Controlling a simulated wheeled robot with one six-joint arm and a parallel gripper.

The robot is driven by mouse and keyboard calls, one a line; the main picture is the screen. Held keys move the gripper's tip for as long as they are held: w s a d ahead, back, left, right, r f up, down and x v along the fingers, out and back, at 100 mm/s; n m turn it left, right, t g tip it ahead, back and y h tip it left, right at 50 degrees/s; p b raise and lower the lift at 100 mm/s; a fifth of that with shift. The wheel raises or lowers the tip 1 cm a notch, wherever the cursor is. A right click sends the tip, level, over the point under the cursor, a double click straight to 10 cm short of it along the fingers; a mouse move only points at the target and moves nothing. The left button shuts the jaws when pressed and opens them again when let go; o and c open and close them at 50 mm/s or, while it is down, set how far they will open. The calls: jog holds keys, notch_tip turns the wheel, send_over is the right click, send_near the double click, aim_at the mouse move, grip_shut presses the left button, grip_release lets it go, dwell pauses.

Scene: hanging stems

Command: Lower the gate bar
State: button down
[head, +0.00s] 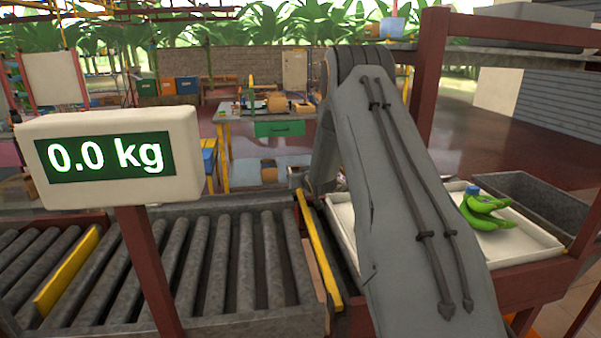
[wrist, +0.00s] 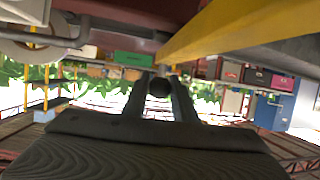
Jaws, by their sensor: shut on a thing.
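The yellow gate bar (head: 318,250) runs across the right end of the roller conveyor in the head view. In the wrist view the bar (wrist: 235,30) slants from the upper right down to a point just past my fingertips. My gripper (wrist: 160,88) has its two fingers closed on either side of a dark round knob (wrist: 160,86) by the bar's end. How the knob joins the bar is not clear. In the head view my grey arm hides most of the gripper. I cannot tell the bar's exact tilt.
Rollers (head: 210,255) lie left of the bar, with a second yellow bar (head: 68,270) across them. A scale display (head: 108,157) reads 0.0 kg. A white tray (head: 515,250) with green bananas (head: 485,212) is on the right, near a grey bin (head: 545,195) and a red-brown post (head: 428,80).

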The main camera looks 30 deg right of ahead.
jog(key=shift+s+f, duration=0.1)
jog(key=shift+f, duration=0.45)
jog(key=shift+f, duration=0.15)
jog(key=c, duration=1.7)
grip_release()
jog(key=shift+c, duration=0.2)
jog(key=o, duration=0.3)
jog(key=shift+f, duration=0.15)
jog(key=shift+r, duration=0.2)
jog(key=shift+r, duration=0.1)
jog(key=shift+b+v, duration=0.9)
jog(key=shift+v, duration=2.85)
